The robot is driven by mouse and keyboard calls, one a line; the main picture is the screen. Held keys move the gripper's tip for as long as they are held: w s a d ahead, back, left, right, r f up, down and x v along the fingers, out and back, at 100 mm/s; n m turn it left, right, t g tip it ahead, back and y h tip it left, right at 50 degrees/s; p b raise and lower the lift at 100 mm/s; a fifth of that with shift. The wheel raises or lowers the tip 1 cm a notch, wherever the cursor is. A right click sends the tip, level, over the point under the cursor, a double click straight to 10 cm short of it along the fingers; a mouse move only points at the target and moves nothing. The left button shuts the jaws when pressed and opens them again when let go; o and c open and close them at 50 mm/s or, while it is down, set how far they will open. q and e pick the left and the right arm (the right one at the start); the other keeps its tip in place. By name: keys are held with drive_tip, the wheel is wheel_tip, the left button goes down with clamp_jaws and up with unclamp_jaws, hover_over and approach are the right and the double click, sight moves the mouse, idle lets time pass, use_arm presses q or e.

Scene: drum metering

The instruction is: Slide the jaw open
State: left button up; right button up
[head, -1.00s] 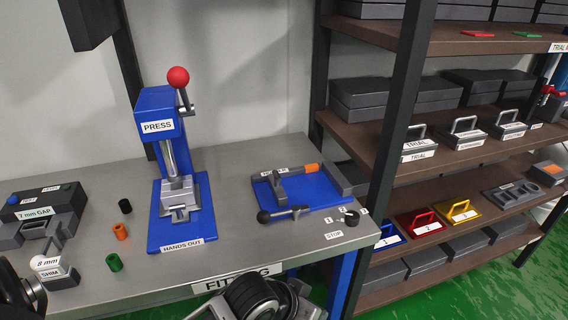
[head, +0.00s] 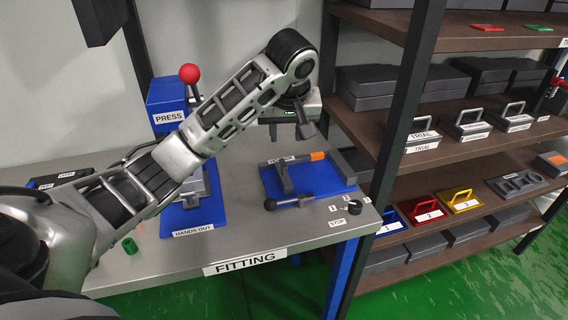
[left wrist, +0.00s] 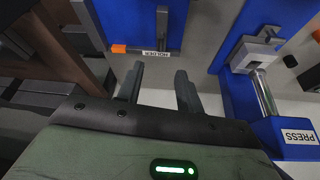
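The blue holder plate (head: 318,181) lies on the bench, with grey bars along its sides. A grey upright jaw-like bar (head: 284,178) stands near its left side, and an orange block (head: 318,156) sits at its back. A rod with a black ball knob (head: 270,204) lies along its front edge. My left gripper (head: 304,130) hangs above and behind the plate, apart from it. In the left wrist view, its two fingers (left wrist: 160,74) are spread with nothing between them; the holder label (left wrist: 157,53) shows beyond. My right gripper is not in view.
The blue press (head: 168,100) with a red knob (head: 189,73) stands left, partly hidden by my left arm. A shelf post (head: 398,120) rises to the right, with loaded shelves behind.

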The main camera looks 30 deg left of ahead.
sight(284, 163)
use_arm(q)
drive_tip(key=x, duration=1.4)
drive_tip(key=shift+s, duration=0.1)
clamp_jaws()
